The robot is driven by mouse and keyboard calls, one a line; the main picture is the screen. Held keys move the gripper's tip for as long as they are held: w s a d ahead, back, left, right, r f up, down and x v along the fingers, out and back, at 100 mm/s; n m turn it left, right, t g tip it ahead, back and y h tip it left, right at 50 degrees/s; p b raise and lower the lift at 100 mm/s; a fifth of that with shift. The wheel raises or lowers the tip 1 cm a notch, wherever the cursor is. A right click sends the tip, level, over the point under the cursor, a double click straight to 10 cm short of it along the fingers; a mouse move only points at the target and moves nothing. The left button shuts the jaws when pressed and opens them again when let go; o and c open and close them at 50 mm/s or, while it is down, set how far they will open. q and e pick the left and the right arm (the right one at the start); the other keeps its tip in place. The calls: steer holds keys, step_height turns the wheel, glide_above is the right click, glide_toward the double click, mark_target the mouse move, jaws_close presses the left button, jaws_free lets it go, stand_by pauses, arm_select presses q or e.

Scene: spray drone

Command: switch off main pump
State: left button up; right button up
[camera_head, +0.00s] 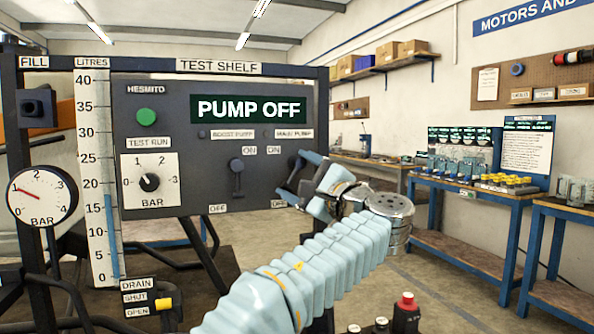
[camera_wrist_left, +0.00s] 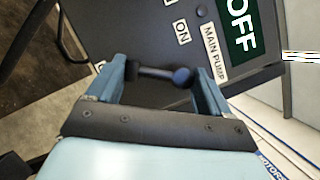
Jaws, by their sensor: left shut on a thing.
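The main pump switch is a dark lever with a round knob (camera_wrist_left: 182,77) beside the MAIN PUMP label (camera_wrist_left: 214,52) in the left wrist view. My left gripper (camera_wrist_left: 162,85) is shut on this lever, which spans between its two blue fingers. In the head view the left gripper (camera_head: 297,180) is at the right edge of the dark control panel (camera_head: 190,180) and covers most of the switch. The panel's display (camera_head: 248,109) reads PUMP OFF. The ON label (camera_head: 274,150) shows just left of the gripper; the OFF label below is partly covered. My right gripper is not in view.
The boost pump lever (camera_head: 237,165) stands close left of the gripper. A green test run button (camera_head: 147,116), a pressure knob (camera_head: 149,182), a gauge (camera_head: 42,195) and a yellow drain valve (camera_head: 164,303) are further left.

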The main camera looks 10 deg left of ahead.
arm_select(q)
steer(key=n, duration=0.1)
steer(key=n+g, duration=0.1)
steer(key=n, duration=0.1)
steer(key=shift+w+d+f+n, duration=0.2)
steer(key=shift+d+f+n, duration=0.1)
steer(key=shift+n, duration=0.1)
steer(key=shift+w+d+n+g+h, duration=0.15)
steer(key=shift+n+g+h, duration=0.2)
steer(key=shift+n, duration=0.35)
steer(key=shift+w+d+n+g+h, duration=0.15)
steer(key=shift+n+g+h, duration=0.15)
steer(key=shift+n, duration=0.4)
steer(key=shift+s+f, duration=0.1)
steer(key=o, duration=0.8)
steer(key=shift+r, duration=0.2)
steer(key=shift+s+d, duration=0.15)
steer(key=shift+d, duration=0.05)
steer(key=v, duration=1.3)
steer(key=shift+d, duration=0.15)
